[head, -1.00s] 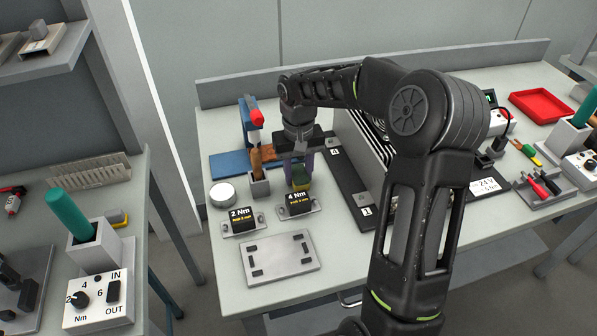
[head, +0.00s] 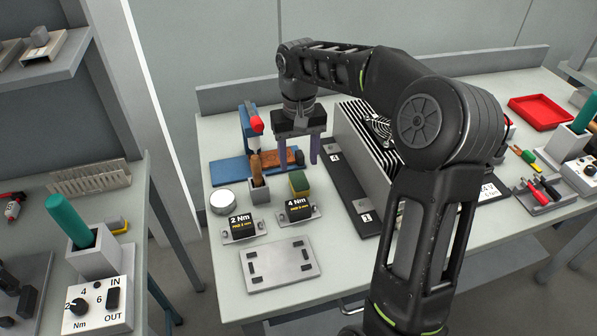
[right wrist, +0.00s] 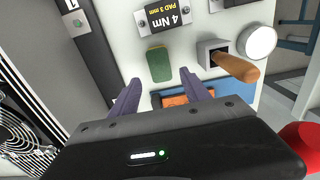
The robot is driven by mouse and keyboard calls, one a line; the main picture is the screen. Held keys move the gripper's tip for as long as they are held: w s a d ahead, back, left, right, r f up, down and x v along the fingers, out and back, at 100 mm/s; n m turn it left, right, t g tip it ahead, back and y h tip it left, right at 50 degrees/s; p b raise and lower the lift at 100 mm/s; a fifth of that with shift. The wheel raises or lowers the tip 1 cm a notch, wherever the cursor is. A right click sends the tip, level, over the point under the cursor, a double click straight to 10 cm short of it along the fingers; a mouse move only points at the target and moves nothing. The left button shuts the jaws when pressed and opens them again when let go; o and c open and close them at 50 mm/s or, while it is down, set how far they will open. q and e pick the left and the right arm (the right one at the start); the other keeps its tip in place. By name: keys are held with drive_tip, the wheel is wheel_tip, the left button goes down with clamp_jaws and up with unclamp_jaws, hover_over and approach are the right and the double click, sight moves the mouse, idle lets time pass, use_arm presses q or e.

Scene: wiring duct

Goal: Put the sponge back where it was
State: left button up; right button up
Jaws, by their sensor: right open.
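The sponge (head: 299,184), green on its face with a yellow side, stands on the table just behind the 4 Nm block (head: 298,208). It also shows in the right wrist view (right wrist: 159,65), apart from the fingers. My right gripper (head: 298,166) is open and empty, above and behind the sponge. Its two purple fingers also show in the right wrist view (right wrist: 160,92), with free space between their tips and the sponge. My left gripper is not in view.
A wooden-handled tool in a grey holder (head: 260,190) stands left of the sponge. A finned unit with a fan (head: 362,140) on a black base is to the right. A blue stand (head: 228,170) and brown block (head: 278,160) lie behind. A grey plate (head: 279,264) lies in front.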

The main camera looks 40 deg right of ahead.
sight(299, 178)
wheel_tip(299, 178, up, 5)
drive_tip(key=shift+f, duration=0.1)
